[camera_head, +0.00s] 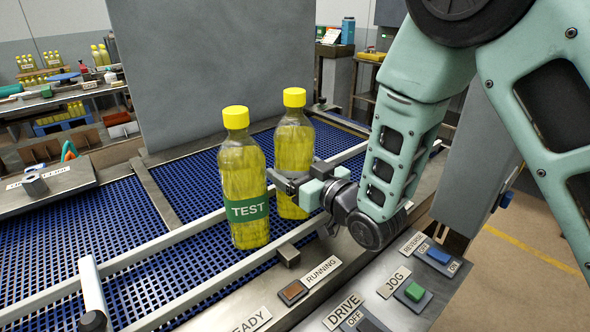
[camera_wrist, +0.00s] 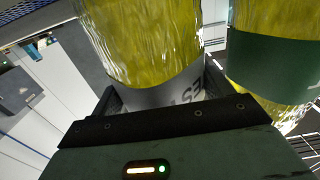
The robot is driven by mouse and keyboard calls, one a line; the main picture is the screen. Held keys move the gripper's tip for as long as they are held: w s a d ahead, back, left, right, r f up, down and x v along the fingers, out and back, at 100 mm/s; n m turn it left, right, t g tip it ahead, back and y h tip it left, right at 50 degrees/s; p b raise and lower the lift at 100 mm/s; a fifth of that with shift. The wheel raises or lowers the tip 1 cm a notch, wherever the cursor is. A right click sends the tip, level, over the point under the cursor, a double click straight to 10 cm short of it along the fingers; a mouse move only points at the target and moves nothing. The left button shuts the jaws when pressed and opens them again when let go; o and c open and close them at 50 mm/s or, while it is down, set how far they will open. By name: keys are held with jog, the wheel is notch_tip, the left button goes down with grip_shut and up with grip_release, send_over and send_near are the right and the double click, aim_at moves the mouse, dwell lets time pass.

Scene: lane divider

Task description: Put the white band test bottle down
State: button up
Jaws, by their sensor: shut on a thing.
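The white band test bottle (camera_head: 293,137) is clear with yellow contents and a yellow cap, upright over the blue conveyor (camera_head: 105,282). My gripper (camera_head: 290,184) is shut on it at the height of its band. In the wrist view the same white band bottle (camera_wrist: 150,45) stands between the jaws, with part of its band lettering showing. A green band test bottle (camera_head: 243,178) stands upright just left of it and partly hides it. The green band bottle also shows at the right of the wrist view (camera_wrist: 270,62). I cannot tell whether the white band bottle's base touches the belt.
Metal rails (camera_head: 190,229) run along the conveyor. A grey panel (camera_head: 210,65) rises behind the bottles. A control panel with a green button (camera_head: 414,291) and a blue switch (camera_head: 439,255) lies in front. Belt left of the green band bottle is clear.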

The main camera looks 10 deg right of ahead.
jog(key=shift+f, duration=0.1)
jog(key=shift+f, duration=0.25)
jog(key=o, duration=1.6)
